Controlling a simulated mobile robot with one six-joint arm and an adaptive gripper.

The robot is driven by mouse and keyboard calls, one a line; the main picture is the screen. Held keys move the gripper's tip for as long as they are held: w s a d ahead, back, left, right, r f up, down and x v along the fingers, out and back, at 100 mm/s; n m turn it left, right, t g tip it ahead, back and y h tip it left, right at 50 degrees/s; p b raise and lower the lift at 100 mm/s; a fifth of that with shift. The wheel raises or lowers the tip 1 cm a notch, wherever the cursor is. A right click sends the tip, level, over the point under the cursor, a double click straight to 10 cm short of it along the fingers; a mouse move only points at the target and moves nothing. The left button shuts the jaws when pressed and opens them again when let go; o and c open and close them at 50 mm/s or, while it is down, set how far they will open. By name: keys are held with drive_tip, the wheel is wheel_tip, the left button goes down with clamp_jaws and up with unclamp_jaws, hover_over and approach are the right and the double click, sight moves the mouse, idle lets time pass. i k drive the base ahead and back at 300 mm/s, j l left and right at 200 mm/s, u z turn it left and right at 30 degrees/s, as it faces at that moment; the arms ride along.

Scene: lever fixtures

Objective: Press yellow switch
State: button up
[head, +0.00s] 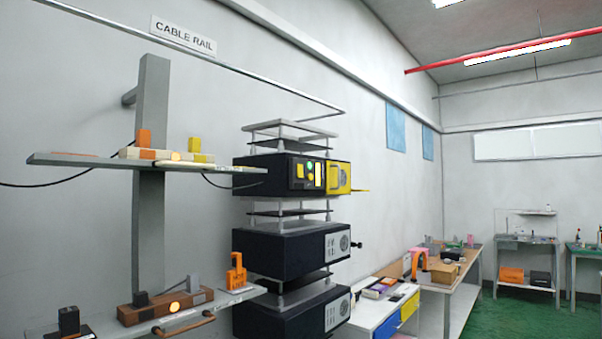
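A small yellow switch (194,145) stands upright on a cream base (135,153) on the upper wall shelf at the left. An orange switch (144,138) stands on the same base, to the left of the yellow one. A lit orange lamp (176,156) sits between them. My gripper is not in view.
The upper shelf (60,160) hangs from a grey post (150,225). A lower shelf (240,297) holds a brown base (140,312) with grey switches and an orange fixture (237,273). Stacked black units (280,247) stand to the right; the top one has a yellow panel (339,176). A cable hangs below the upper shelf.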

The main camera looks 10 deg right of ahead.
sight(300, 174)
drive_tip(key=i+l+z, duration=0.1)
drive_tip(key=i+l, duration=0.15)
drive_tip(key=i, duration=0.3)
drive_tip(key=i+l, duration=0.2)
drive_tip(key=i, duration=0.35)
drive_tip(key=i+l+z, duration=0.15)
drive_tip(key=i, duration=0.4)
